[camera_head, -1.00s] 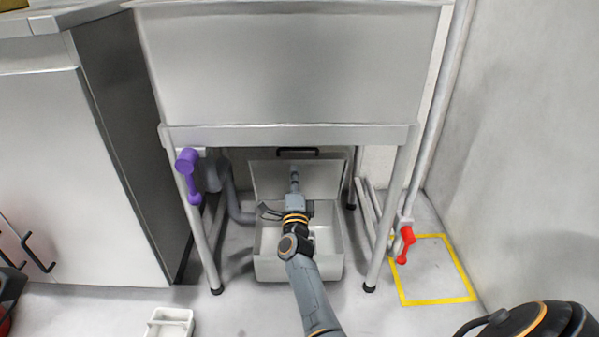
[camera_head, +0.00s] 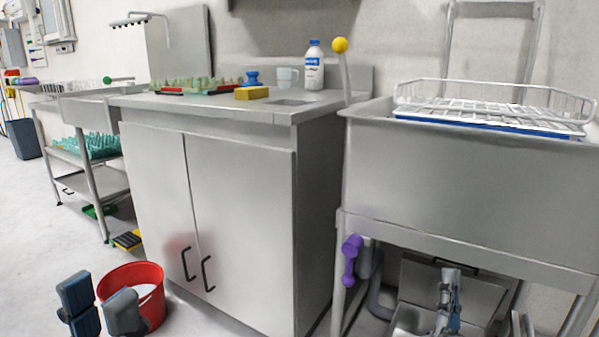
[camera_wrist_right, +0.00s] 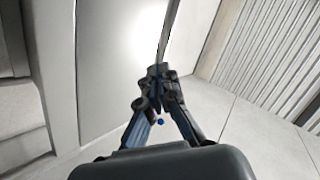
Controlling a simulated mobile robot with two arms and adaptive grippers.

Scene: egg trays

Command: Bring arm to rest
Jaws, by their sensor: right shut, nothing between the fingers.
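My right gripper (camera_head: 449,280) is at the bottom right of the head view, under the sink, its narrow tip in front of the raised lid (camera_head: 492,301) of a grey box. In the right wrist view its fingers (camera_wrist_right: 158,72) meet at the tips with nothing between them. A pale panel shows behind the tips; I cannot tell whether they touch it. My left gripper (camera_head: 101,298) is at the bottom left of the head view, in front of the red bucket (camera_head: 157,283). Its two blocky fingers stand apart and hold nothing visible. Most of both arms is out of frame.
A metal sink (camera_head: 450,180) with a wire rack (camera_head: 560,103) stands at right. A purple valve handle (camera_head: 350,260) is on its leg. A grey cabinet (camera_head: 240,220) stands at centre. A shelf trolley (camera_head: 95,180) is further left. Floor (camera_head: 45,230) at left is clear.

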